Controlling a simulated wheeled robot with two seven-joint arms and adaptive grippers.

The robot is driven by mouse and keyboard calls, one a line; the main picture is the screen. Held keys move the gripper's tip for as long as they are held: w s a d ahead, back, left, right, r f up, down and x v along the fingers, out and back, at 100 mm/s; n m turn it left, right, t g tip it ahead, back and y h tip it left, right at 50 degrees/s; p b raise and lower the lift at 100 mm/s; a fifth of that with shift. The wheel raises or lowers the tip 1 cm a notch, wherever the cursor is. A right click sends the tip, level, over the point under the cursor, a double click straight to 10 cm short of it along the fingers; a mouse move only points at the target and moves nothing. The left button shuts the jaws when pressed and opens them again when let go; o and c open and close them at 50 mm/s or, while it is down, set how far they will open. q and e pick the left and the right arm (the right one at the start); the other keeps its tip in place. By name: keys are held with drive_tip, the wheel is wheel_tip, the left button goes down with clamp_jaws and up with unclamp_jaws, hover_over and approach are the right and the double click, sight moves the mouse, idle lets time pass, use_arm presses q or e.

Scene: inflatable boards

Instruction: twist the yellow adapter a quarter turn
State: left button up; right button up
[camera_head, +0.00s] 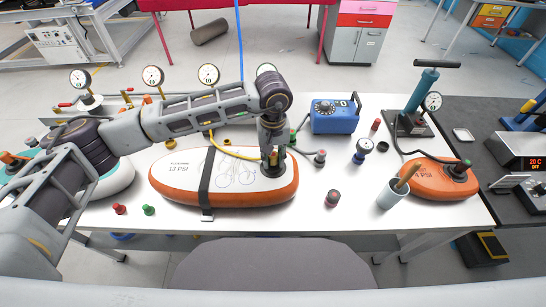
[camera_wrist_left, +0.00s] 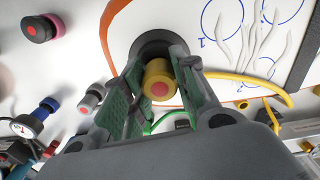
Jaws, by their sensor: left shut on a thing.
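The yellow adapter (camera_wrist_left: 158,82) with a red centre sits at the dark round valve (camera_wrist_left: 152,47) of an orange-and-white inflatable board, in the left wrist view. My left gripper (camera_head: 274,160) is over the right end of this board (camera_head: 170,176) in the head view, pointing down. In the left wrist view its two green-padded fingers (camera_wrist_left: 155,92) stand on either side of the adapter, and it is shut on it. In the head view the fingers mostly hide the adapter. My right gripper is in no view.
A yellow hose (camera_head: 235,154) runs on the board near the gripper. A black strap (camera_head: 206,180) crosses the board. A blue box (camera_head: 336,115), a grey cup (camera_head: 391,193) and a smaller orange board (camera_head: 428,182) lie to the right. Small caps stand on the white table.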

use_arm(q)
drive_tip(key=shift+f+m+b, duration=0.1)
drive_tip(key=shift+m+b, duration=1)
drive_tip(key=shift+b, duration=0.05)
drive_tip(key=shift+m+b, duration=0.7)
drive_tip(key=shift+b, duration=0.05)
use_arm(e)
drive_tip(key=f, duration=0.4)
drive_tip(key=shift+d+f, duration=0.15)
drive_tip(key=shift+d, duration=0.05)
use_arm(q)
drive_tip(key=shift+m, duration=0.3)
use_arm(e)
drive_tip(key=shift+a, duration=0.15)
use_arm(q)
drive_tip(key=shift+b, duration=0.35)
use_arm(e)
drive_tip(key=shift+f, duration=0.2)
